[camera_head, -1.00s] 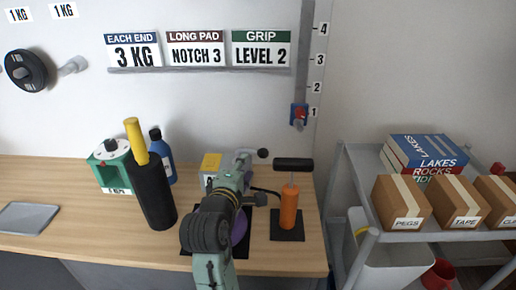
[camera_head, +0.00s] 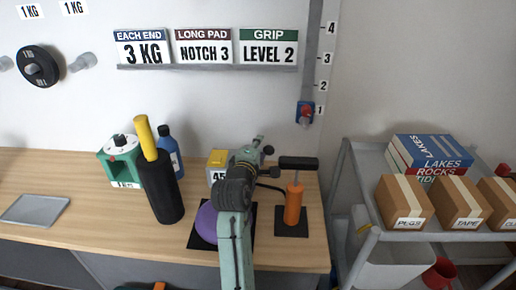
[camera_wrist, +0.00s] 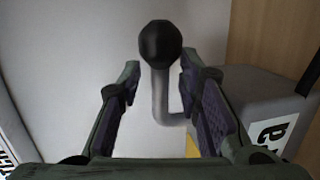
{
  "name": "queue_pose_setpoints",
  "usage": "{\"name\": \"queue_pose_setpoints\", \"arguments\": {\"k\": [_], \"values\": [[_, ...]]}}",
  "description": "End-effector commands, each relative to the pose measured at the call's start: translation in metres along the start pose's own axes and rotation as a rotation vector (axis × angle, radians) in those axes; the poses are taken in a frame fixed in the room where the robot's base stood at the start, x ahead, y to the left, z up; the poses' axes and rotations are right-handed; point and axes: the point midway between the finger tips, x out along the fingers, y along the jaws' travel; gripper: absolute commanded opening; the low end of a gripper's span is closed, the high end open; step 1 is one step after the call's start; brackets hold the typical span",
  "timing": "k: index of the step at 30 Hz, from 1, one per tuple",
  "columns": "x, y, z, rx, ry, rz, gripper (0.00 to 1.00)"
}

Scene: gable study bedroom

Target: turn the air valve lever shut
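The air valve lever shows in the wrist view as a bent grey rod (camera_wrist: 162,98) with a black ball knob (camera_wrist: 160,43). The knob stands upright just beyond my gripper (camera_wrist: 158,75), whose fingers are open on either side of the rod, with no clear contact. In the head view the small black knob (camera_head: 268,150) shows beside my gripper (camera_head: 258,143), and my arm hides most of the lever.
An orange hand pump (camera_head: 294,205) with a black handle stands close at right. A purple ball (camera_head: 206,224) sits on a black mat beside my arm. A grey shelf cart (camera_head: 362,190) is right of the desk.

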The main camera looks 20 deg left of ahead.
Motion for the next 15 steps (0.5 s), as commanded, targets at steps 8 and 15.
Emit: {"name": "queue_pose_setpoints", "arguments": {"k": [8, 15], "values": [[-0.0003, -0.0001, 0.0, 0.0, 0.0, 0.0, 0.14], [-0.0006, 0.0011, 0.0002, 0.0, 0.0, 0.002, 0.0]]}}
